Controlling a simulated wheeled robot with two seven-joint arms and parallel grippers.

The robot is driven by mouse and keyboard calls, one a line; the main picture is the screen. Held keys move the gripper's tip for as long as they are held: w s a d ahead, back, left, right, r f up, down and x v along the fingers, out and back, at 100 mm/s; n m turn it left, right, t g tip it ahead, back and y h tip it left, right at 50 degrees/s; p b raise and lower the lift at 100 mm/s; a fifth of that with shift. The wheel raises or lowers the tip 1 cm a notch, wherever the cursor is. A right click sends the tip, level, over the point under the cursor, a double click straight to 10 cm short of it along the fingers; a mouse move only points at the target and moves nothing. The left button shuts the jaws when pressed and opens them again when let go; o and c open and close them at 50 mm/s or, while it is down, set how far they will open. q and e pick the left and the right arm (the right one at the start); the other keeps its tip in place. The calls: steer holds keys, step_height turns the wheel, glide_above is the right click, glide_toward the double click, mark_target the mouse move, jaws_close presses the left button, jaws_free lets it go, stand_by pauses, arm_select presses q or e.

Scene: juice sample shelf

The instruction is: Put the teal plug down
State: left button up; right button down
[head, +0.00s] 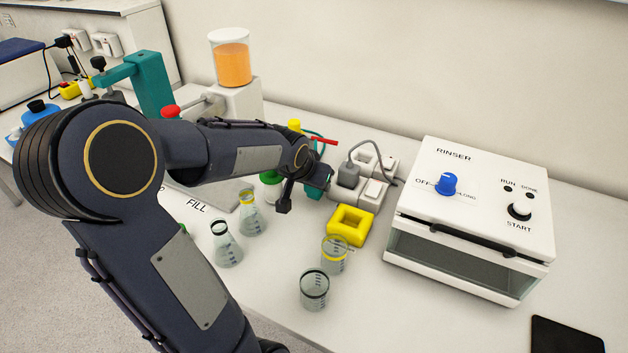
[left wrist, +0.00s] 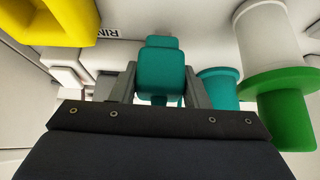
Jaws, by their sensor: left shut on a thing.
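The teal plug (head: 321,176) is in my left gripper (head: 312,184), beside the left end of the white power strip (head: 343,193). In the left wrist view the plug (left wrist: 162,70) sits between the two fingers of the left gripper (left wrist: 162,88), which are shut on it. A grey plug (head: 348,174) with a grey cable is in the strip. I cannot tell whether the teal plug touches the strip or the table. My right gripper is not in view.
A yellow hollow block (head: 350,225) lies just in front of the strip. Several flasks and beakers (head: 314,290) stand nearer me. The white rinser (head: 470,215) is at the right. A green-capped bottle (head: 270,178) is left of the gripper.

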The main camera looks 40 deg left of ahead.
arm_select(q)
steer(key=shift+f, duration=0.2)
steer(key=o, duration=1.2)
steer(key=shift+c, duration=0.2)
steer(key=shift+r, duration=0.15)
steer(key=shift+s+r, duration=0.1)
steer(key=shift+r, duration=0.15)
steer(key=v, duration=1.1)
steer(key=shift+s+r, duration=0.2)
steer(key=shift+r, duration=0.05)
steer(key=shift+d, duration=0.1)
